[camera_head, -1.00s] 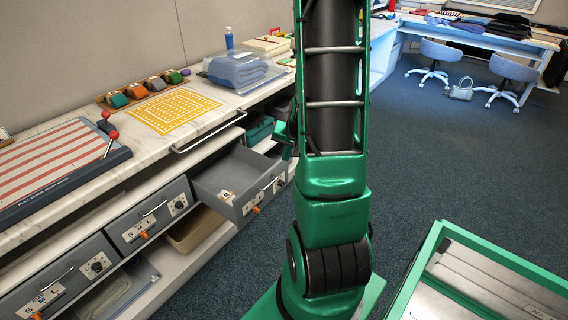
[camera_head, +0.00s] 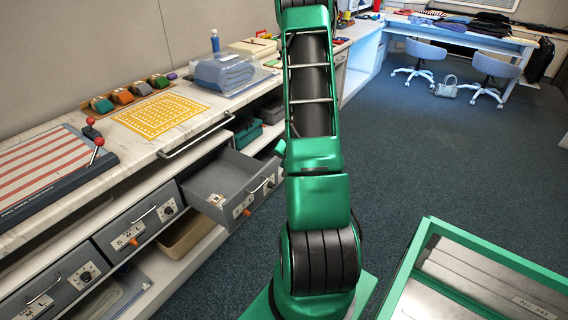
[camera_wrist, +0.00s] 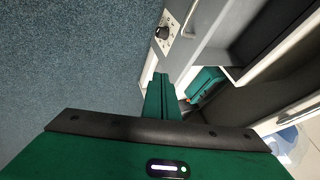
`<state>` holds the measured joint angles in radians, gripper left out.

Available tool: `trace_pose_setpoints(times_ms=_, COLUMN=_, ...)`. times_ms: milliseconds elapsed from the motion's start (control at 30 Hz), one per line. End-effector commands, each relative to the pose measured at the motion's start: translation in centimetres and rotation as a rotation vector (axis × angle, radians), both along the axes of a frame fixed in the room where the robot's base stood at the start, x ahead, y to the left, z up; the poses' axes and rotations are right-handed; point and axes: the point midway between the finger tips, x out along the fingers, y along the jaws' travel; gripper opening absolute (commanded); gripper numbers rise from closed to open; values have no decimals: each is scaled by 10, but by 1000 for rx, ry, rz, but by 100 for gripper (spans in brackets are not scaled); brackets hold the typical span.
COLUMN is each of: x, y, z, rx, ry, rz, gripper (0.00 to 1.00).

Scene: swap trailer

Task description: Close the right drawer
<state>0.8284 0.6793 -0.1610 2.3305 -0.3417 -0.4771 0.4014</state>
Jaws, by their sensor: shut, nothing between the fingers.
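The right drawer (camera_head: 250,202) is a grey drawer pulled out from under the white counter, with a bar handle, a dial and an orange-tipped switch on its front. In the wrist view its front (camera_wrist: 178,38) shows at the upper middle, with the dial and part of the handle. My gripper (camera_wrist: 160,78) is shut and empty, its green fingers pointing towards the lower edge of that front in the picture. They look close to it, but I cannot tell whether they touch. In the head view the gripper is mostly hidden behind my green arm.
Two shut drawers (camera_head: 141,225) lie left of the open one. A teal case (camera_wrist: 204,84) sits on the shelf beside the drawer. A green-rimmed trailer (camera_head: 440,250) stands at the lower right. Blue carpet between is free.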

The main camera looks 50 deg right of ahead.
Motion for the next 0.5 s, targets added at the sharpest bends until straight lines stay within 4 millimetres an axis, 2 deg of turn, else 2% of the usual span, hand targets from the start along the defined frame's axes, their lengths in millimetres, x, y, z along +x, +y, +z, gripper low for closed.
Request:
trace_pose_setpoints(times_ms=267, x=22, y=-15, z=-37, rx=1, ry=2, rz=1, gripper=0)
trace_pose_setpoints(times_ms=333, x=36, y=-13, z=-35, rx=-1, ry=-1, rz=6, gripper=0)
trace_pose_setpoints(times_ms=500, x=54, y=-12, z=-35, rx=-1, ry=0, rz=3, gripper=0)
